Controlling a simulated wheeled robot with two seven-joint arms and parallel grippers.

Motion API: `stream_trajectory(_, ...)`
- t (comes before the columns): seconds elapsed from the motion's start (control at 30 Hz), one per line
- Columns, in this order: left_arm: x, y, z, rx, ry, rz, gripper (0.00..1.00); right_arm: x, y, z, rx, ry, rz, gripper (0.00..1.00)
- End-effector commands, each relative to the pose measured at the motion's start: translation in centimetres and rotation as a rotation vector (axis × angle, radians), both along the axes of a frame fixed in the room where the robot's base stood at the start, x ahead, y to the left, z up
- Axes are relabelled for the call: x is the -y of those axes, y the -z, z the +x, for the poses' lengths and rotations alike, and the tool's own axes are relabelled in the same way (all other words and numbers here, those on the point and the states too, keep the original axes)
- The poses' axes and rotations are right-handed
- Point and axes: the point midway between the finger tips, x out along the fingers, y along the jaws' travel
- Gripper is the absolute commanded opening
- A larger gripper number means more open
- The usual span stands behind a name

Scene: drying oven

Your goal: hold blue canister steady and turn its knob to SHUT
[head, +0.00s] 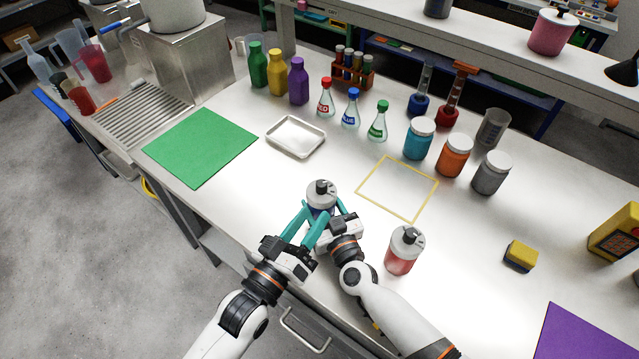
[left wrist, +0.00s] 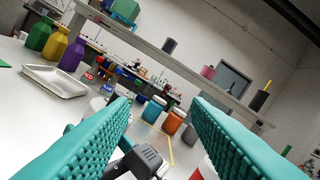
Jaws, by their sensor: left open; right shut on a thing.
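The blue canister (head: 317,199) stands near the front edge of the bench in the head view. Its pale lid and dark knob (head: 322,186) face up; most of its blue body is hidden by the grippers. I cannot read the knob's setting. My right gripper (head: 329,210) is shut on the canister from the front right. My left gripper (head: 314,214) is open at the canister's front left, its teal fingers close to the body and below the knob. In the left wrist view, its fingers (left wrist: 160,112) are spread, with part of the right gripper (left wrist: 142,162) between them.
A red canister (head: 404,250) with a similar knob stands right of my right gripper. A yellow outlined square (head: 383,210) lies empty behind. A metal tray (head: 295,137), green mat (head: 200,147), flasks and jars stand farther back. A yellow sponge (head: 521,254) lies right.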

Motion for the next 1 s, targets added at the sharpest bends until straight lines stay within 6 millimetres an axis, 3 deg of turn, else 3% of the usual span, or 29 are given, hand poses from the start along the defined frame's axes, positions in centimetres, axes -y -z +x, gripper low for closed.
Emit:
stream_trajectory(0.2,1.1,-2.2,-0.4,-0.244,0.158,-0.555,0.44,0.0,0.0,0.0,0.000,0.000,0.000,0.33)
stream_trajectory(0.47,0.7,-3.0,0.2,-0.611,0.278,-1.187,0.44,0.0,0.0,0.0,0.000,0.000,0.000,0.33)
stream_trajectory(0.8,-1.1,0.1,1.8,-1.090,0.227,-1.924,0.44,0.0,0.0,0.0,0.000,0.000,0.000,0.33)
stream_trajectory(1.0,-1.8,2.1,2.2,-1.236,0.141,-2.170,0.44,0.0,0.0,0.0,0.000,0.000,0.000,0.33)
